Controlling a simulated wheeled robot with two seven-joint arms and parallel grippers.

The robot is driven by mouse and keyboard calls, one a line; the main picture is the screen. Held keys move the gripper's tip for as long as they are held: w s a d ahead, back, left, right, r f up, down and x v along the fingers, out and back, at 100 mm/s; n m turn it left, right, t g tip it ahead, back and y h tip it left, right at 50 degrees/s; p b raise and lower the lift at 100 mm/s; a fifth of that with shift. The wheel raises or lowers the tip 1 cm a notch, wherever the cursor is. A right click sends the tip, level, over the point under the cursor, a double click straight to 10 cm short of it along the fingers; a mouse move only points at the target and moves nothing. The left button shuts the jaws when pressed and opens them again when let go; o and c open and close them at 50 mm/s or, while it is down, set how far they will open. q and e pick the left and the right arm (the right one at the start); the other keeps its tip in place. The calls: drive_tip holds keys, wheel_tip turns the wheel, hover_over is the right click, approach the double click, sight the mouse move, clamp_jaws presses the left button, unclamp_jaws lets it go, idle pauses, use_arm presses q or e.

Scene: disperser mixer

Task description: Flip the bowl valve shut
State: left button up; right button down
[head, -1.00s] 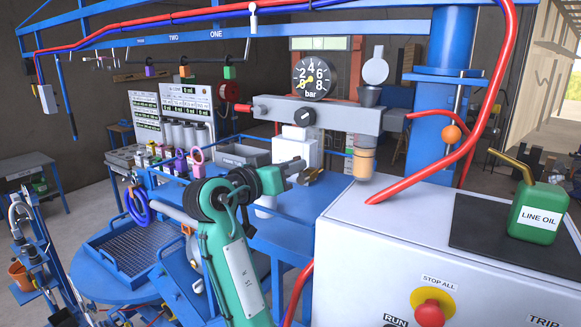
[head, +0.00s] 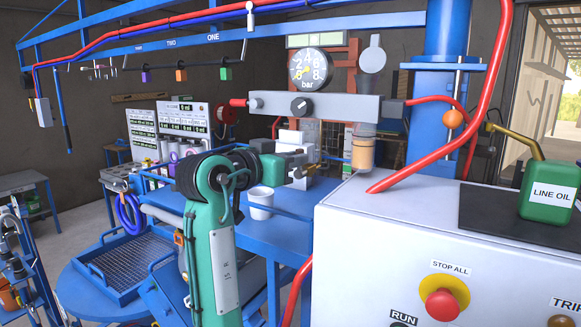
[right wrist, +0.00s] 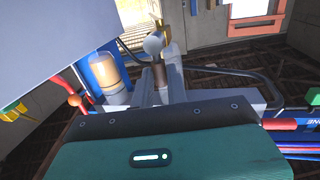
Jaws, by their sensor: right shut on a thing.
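My right gripper (head: 298,166) is in front of the regulator unit, left of its amber bowl (head: 362,152) and apart from it. It is shut on a small brass and grey piece (head: 312,150). In the right wrist view the fingers (right wrist: 158,62) close around this piece; its rounded grey end (right wrist: 153,44) shows between them. The bowl (right wrist: 106,74) shows left of the fingers there. The grey regulator block (head: 320,106) carries a knob and a round gauge (head: 311,68). I cannot make out the bowl valve for certain. My left gripper is out of view.
A white cabinet (head: 400,215) with a red stop button (head: 442,303) stands close at the right. A green oil can (head: 549,195) stands on it. Red hose (head: 420,172) runs past the bowl. A white cup (head: 261,202) stands on the blue bench below my gripper.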

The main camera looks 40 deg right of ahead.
drive_tip(key=c, duration=1.4)
unclamp_jaws()
drive_tip(key=shift+s+a+r+b, duration=0.2)
drive_tip(key=shift+a+b, duration=0.85)
drive_tip(key=shift+a, duration=1.25)
drive_tip(key=shift+s+a+r+b, duration=0.15)
drive_tip(key=shift+a+b, duration=0.9)
drive_tip(key=shift+a, duration=1.25)
drive_tip(key=shift+s+a+r+b, duration=0.1)
drive_tip(key=shift+s+a+b, duration=0.15)
drive_tip(key=shift+a+b, duration=1.45)
drive_tip(key=shift+a+p, duration=0.55)
drive_tip(key=shift+p, duration=0.1)
